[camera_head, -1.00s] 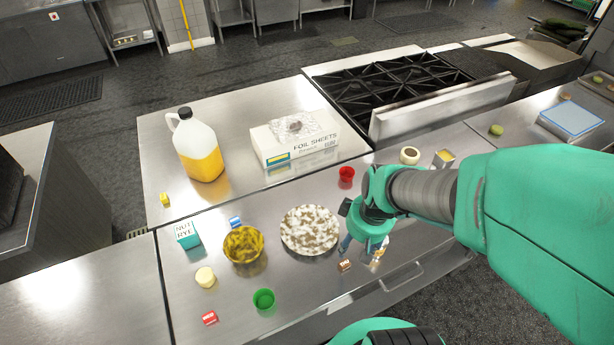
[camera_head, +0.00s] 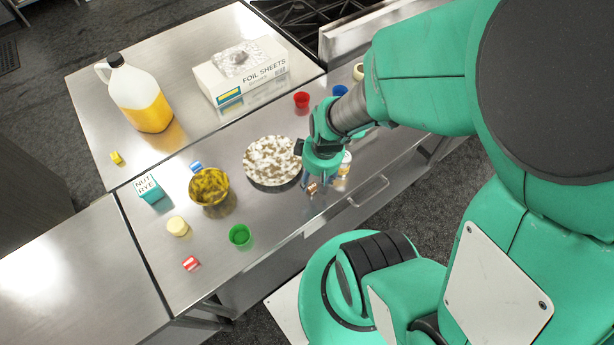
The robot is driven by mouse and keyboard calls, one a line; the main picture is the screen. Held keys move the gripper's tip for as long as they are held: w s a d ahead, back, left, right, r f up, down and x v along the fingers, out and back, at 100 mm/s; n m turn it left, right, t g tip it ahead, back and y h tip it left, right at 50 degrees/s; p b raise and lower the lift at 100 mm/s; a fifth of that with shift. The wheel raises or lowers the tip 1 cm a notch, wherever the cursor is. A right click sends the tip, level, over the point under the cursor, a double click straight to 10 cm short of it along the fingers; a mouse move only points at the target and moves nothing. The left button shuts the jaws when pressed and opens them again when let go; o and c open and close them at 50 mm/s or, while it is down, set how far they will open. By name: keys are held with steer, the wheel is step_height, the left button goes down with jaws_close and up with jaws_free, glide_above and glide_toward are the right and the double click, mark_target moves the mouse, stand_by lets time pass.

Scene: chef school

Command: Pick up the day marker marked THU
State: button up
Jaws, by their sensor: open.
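Small coloured blocks that look like day markers lie on the steel counter (camera_head: 215,275): a yellow one (camera_head: 116,158), a blue one (camera_head: 196,167), a red and white one (camera_head: 190,263) and a copper-brown one (camera_head: 313,188). Their lettering is too small to read, so I cannot tell which is THU. My gripper (camera_head: 314,187) is open and points down at the counter's front edge, right of the speckled plate (camera_head: 272,160). Its fingertips are close around or just above the brown block. I cannot tell whether they touch it.
A mottled yellow bowl (camera_head: 209,188), a green cup (camera_head: 240,236), a pale round piece (camera_head: 177,226) and a teal NUT RYE box (camera_head: 149,189) stand left. A red cup (camera_head: 301,103), foil sheets box (camera_head: 240,75) and oil jug (camera_head: 140,95) stand behind. A jar (camera_head: 346,163) is right of my gripper.

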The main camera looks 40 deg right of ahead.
mark_target(312, 187)
steer(key=shift+w+a+f+b, duration=0.15)
steer(key=shift+f+b, duration=0.1)
steer(key=shift+f, duration=1.05)
steer(key=shift+w+d+f+b, duration=0.1)
steer(key=shift+f+b, duration=0.15)
steer(key=shift+f, duration=1.05)
steer(key=c, duration=1.1)
